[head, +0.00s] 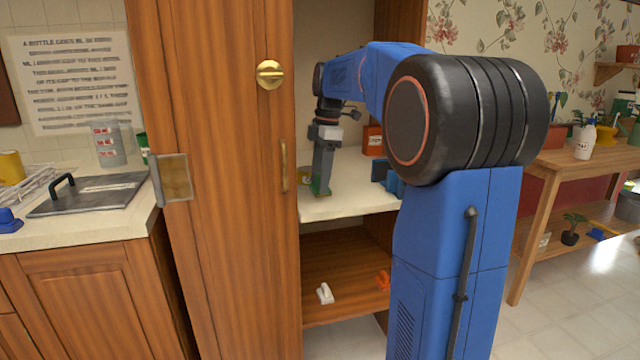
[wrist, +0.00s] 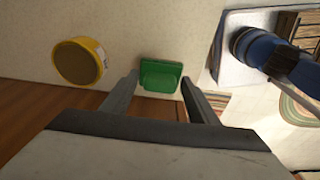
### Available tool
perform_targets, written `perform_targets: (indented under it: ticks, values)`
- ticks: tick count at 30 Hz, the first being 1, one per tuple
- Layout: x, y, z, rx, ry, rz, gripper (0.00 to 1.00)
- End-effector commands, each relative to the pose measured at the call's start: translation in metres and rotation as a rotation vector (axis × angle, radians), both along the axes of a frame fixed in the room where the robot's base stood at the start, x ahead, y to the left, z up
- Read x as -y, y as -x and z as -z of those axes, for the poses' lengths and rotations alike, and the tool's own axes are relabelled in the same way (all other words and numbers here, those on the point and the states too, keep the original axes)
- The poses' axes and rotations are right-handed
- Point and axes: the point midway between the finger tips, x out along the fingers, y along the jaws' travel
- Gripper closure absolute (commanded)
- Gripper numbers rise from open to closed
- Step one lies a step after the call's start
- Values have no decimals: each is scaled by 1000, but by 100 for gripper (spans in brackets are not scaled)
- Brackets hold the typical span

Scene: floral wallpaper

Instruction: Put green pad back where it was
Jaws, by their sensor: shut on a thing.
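The green pad (wrist: 161,76) is a small green block with a raised rim, between my gripper's fingertips in the wrist view. My gripper (wrist: 160,88) is shut on it. In the head view my gripper (head: 320,188) points down inside the open cabinet, at the front part of the cream shelf (head: 345,206). Only a sliver of the green pad (head: 317,191) shows there, low between the fingers. I cannot tell whether the pad touches the shelf.
A yellow round tub (wrist: 80,62) stands left of the pad. A red box (head: 373,140) and a blue object (head: 388,176) are on the same shelf. The lower shelf holds a white item (head: 324,293) and an orange item (head: 383,281). The wooden door (head: 222,200) is at left.

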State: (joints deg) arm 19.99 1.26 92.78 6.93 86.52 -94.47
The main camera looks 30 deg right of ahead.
Motion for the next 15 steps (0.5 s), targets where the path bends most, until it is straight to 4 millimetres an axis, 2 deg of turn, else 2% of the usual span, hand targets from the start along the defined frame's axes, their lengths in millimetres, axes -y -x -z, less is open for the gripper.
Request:
perform_targets:
  ticks: [4,14,15]
  values:
    - [0,0,17,-1,0,0,64]
    - [0,0,19,0,0,0,64]
    - [0,0,19,0,0,0,36]
